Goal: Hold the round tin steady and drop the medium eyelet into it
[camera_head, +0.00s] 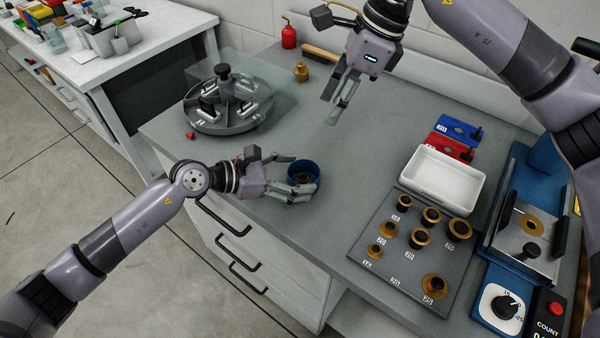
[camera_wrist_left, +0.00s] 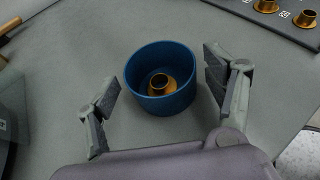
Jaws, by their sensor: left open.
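The round blue tin (camera_head: 304,171) stands upright on the grey bench near its front edge. In the left wrist view the tin (camera_wrist_left: 161,98) has a brass eyelet (camera_wrist_left: 159,84) standing inside it, near the middle of the floor. My left gripper (camera_head: 303,179) is open, with its fingers on either side of the tin; in the left wrist view there are gaps between the fingers (camera_wrist_left: 163,100) and the wall. My right gripper (camera_head: 331,110) is high over the bench beyond the tin, fingers apart, with nothing seen between them.
A grey board (camera_head: 373,281) with several brass eyelets lies at the right. Behind it are a white tray (camera_head: 440,179) and blue and red blocks. A round grey carousel fixture (camera_head: 228,123) stands left at the back. A blue press (camera_head: 545,165) is far right. The bench middle is clear.

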